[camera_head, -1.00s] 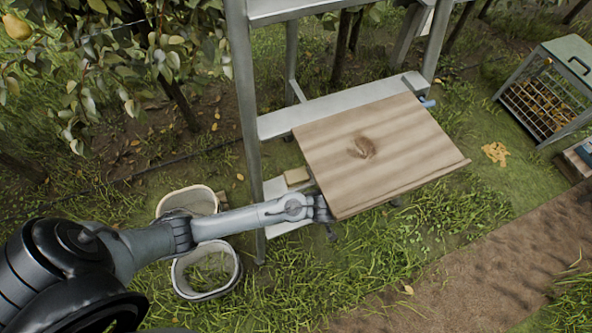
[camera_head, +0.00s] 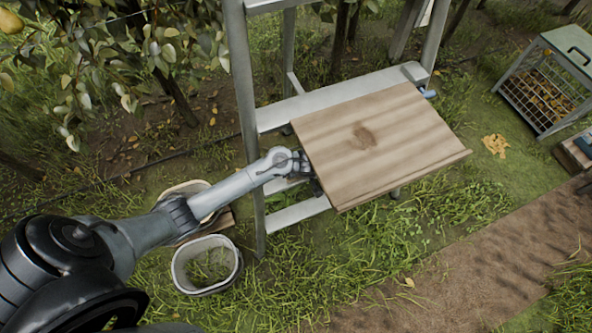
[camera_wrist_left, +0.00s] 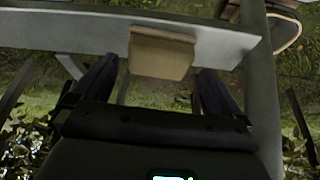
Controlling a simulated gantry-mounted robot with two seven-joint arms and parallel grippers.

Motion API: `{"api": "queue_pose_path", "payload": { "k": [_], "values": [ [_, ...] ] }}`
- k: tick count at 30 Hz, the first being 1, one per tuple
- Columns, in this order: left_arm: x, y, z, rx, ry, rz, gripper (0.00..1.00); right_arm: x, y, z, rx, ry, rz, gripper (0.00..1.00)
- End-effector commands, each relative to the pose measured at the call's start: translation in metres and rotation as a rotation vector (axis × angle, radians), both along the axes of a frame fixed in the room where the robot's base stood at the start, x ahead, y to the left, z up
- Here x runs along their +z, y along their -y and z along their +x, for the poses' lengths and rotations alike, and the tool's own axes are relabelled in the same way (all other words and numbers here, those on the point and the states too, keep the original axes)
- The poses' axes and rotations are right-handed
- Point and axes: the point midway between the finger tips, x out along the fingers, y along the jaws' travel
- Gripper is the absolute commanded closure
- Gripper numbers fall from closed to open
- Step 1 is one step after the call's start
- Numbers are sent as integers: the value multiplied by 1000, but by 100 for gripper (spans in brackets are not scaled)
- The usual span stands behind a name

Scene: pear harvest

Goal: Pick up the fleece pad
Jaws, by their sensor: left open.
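A tan, block-like pad (camera_wrist_left: 160,55), which I take to be the fleece pad, lies on a grey ladder step (camera_wrist_left: 215,45) in the left wrist view, overhanging its near edge. My left gripper (camera_wrist_left: 159,70) is open, its two dark fingers apart on either side of the pad, with visible gaps. I cannot tell how far the fingertips reach along it. In the head view the pad is hidden behind my left arm and the wooden board (camera_head: 385,145), and the gripper's fingers are mostly hidden there too. My right gripper is not in view.
The grey ladder's upright (camera_head: 246,120) stands close to my left forearm. The tilted wooden board is just right of and above the gripper. A pale bucket (camera_head: 207,265) sits on the grass, another (camera_head: 182,188) partly behind my arm. A crate stand (camera_head: 545,85) is far right.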

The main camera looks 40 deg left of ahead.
Motion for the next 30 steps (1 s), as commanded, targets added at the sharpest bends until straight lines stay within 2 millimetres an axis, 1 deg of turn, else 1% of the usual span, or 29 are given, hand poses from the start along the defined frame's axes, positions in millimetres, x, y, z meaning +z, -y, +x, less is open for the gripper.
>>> {"api": "queue_pose_path", "payload": {
  "k": [1, 2, 3, 4, 9, 18, 26, 27, 30],
  "values": [
    [-1, -8, 4, 3, 1, 1, 0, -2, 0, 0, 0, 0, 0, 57],
    [0, -11, 6, 3, 1, 1, 0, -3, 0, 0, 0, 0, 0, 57],
    [-11, -13, 7, 0, -1, 2, 0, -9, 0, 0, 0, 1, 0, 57],
    [-15, -14, 7, -1, -2, 2, 0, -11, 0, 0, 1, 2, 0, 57],
    [-27, -19, 10, 1, 1, 2, 0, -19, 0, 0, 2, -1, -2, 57],
    [-27, -19, 11, 0, 0, 1, 0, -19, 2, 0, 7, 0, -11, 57],
    [-28, -19, 10, 0, 0, 1, 40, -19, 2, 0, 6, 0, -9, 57],
    [-28, -19, 10, 0, 0, 1, 42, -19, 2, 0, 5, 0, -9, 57],
    [-28, -19, 10, 0, 0, 1, 42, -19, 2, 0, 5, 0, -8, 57]
  ]
}}
